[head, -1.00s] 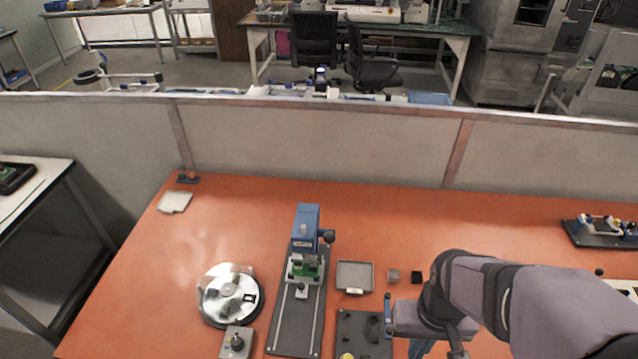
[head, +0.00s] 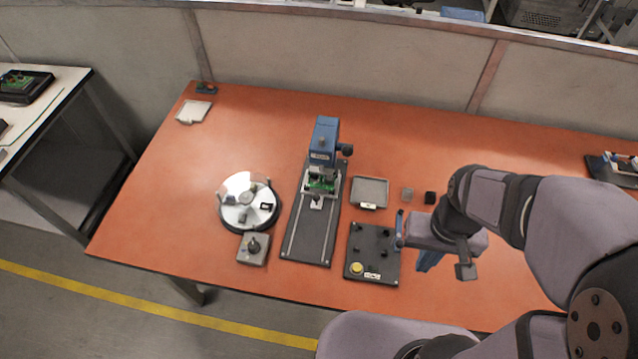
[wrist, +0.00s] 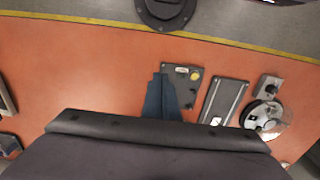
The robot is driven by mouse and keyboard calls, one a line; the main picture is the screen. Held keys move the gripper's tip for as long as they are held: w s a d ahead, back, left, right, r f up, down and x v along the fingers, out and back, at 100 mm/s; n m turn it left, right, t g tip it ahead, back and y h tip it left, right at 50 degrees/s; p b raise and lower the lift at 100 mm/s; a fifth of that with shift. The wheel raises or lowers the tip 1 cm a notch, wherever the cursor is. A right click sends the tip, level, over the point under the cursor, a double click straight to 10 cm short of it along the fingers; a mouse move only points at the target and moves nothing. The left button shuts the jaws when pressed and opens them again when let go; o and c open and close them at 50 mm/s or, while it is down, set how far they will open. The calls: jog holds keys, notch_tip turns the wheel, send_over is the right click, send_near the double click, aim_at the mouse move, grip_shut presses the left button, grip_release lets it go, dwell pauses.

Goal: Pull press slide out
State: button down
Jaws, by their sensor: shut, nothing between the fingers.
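The blue press (head: 324,140) stands upright at the back end of a long dark base with two rails (head: 309,232). Its slide (head: 319,187), a light carriage bearing a green board, sits at the press's foot, close to the press head. The front of the base is bare. In the wrist view the base (wrist: 224,101) shows right of centre, and the press itself cannot be made out. My gripper (head: 425,264) has blue fingers, shut and empty, to the right of the press base and apart from it. The fingers also show in the wrist view (wrist: 161,97).
A dark plate with a yellow button (head: 357,267) lies between my gripper and the press base. A grey tray (head: 371,191) and two small cubes lie behind it. A round turntable (head: 247,202) and a knob box (head: 253,249) stand left. The table's right middle is largely clear.

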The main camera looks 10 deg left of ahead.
jog(key=c, duration=2.5)
grip_release()
